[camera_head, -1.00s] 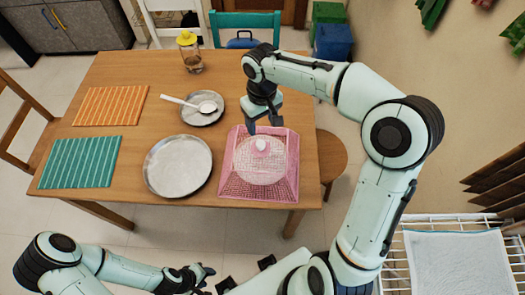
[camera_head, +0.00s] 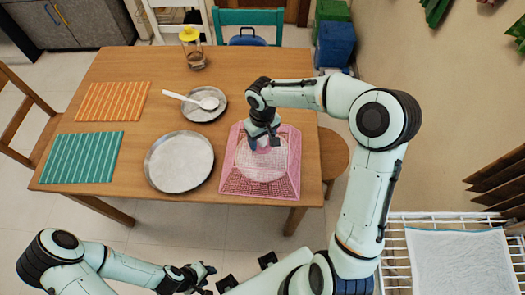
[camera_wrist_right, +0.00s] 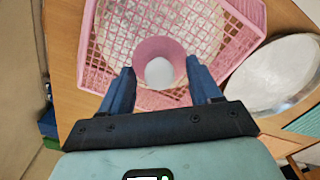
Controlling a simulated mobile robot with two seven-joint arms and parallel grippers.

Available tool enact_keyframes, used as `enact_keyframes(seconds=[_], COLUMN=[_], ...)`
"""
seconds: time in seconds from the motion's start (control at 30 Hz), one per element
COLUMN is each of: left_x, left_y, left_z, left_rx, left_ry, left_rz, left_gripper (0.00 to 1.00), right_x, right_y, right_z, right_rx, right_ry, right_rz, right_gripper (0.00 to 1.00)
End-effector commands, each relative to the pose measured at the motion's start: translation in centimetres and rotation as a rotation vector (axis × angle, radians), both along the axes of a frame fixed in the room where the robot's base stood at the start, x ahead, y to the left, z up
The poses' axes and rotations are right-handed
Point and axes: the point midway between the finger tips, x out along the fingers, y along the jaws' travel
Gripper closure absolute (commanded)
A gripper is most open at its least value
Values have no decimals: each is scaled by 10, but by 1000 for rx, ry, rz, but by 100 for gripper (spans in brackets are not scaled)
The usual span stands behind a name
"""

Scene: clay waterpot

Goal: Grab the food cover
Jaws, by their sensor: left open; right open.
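The food cover (camera_head: 243,180) is a pink mesh cover with a square base, standing near the right front edge of the wooden table. Its knob is mostly hidden by my gripper in the head view. In the right wrist view the food cover (camera_wrist_right: 225,40) shows a pink ring with a white top, lying between the fingers. My right gripper (camera_head: 263,142) is directly above the cover, pointing down. Its two blue fingers (camera_wrist_right: 160,88) are open on either side of the knob; I cannot tell whether they touch it. My left gripper (camera_head: 207,272) is open and empty, low in front of the table.
A large metal plate (camera_head: 180,162) stands just left of the cover. A small plate (camera_head: 205,113) with a white spoon, a yellow-lidded jar (camera_head: 192,50), and orange (camera_head: 112,101) and teal (camera_head: 82,157) mats are further off. A round stool (camera_head: 334,158) is at the right.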

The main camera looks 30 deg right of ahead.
Motion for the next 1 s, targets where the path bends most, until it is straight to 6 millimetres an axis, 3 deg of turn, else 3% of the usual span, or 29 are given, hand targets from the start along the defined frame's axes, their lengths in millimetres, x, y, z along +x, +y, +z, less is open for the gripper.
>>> enact_keyframes(seconds=[0.07, 0.1, 0.27, 0.3, 0.77, 1.0], left_x=[0, 0, 0, 0, 1, 5], left_y=[0, 0, 0, 0, 0, 0], left_z=[0, 0, 0, 0, 2, 7], left_rx=[0, 0, 0, 0, 0, 0], left_ry=[0, 0, 0, 0, -1, -6], left_rz=[0, 0, 0, 0, 0, 0], left_gripper=[57, 57, 57, 57, 57, 57], right_x=[0, 0, 0, 0, 1, 2], right_y=[0, 0, 0, 0, 0, 0], right_z=[0, 0, 0, 0, 12, 59], right_rx=[0, 0, 0, 0, -2, -3], right_ry=[0, 0, 0, 0, -2, -7], right_rz=[0, 0, 0, 0, -1, -1], right_gripper=[37, 44, 96, 100, 100, 100])
